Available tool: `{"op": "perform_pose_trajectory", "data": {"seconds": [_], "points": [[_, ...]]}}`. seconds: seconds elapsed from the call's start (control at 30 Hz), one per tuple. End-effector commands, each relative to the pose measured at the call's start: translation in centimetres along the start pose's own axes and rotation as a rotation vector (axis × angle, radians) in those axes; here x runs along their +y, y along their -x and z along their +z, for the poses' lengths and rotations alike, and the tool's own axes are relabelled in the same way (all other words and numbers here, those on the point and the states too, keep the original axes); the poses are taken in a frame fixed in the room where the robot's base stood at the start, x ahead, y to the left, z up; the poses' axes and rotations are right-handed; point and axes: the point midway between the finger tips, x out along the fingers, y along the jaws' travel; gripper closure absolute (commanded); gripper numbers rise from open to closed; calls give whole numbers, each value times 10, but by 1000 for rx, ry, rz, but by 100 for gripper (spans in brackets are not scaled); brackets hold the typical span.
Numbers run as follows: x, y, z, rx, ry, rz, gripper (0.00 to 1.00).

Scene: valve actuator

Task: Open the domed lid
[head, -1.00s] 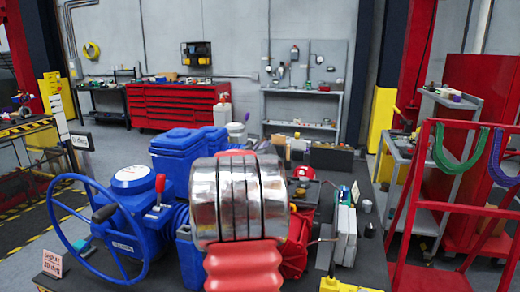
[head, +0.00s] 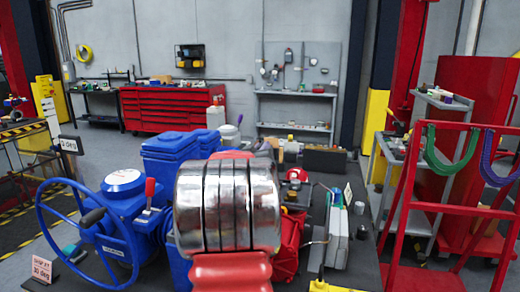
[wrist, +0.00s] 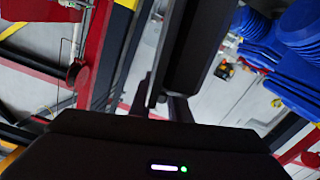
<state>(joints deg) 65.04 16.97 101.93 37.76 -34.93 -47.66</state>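A blue valve actuator (head: 128,222) stands at the left of the head view. A round blue cap with a white top (head: 122,181) sits on it and looks closed; I cannot tell for sure that this is the domed lid. A red-handled lever (head: 149,193) stands upright beside the cap. A large blue handwheel (head: 42,222) is on its left side. My gripper (wrist: 163,100) shows as dark shapes in the wrist view, and its finger opening is unclear. It is hidden in the head view, where my own arm blocks the middle. No contact with the actuator shows.
Blue bins (head: 168,150) stand behind the actuator. A red bin (head: 291,240) and a grey case (head: 338,237) lie right of my arm. A red rack with hoses (head: 445,210) stands at the right. Open floor lies behind the bench.

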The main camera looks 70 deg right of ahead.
Motion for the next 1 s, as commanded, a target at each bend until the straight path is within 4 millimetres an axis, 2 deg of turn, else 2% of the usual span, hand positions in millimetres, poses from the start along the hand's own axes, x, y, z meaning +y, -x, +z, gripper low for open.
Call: {"op": "perform_pose_trajectory", "data": {"seconds": [0.2,0.57,0.77,1.0], "points": [[0,0,0,0,-1,1,69],[0,3,0,0,-2,1,69],[0,21,-1,1,-3,1,69],[1,54,0,0,-3,1,69]]}}
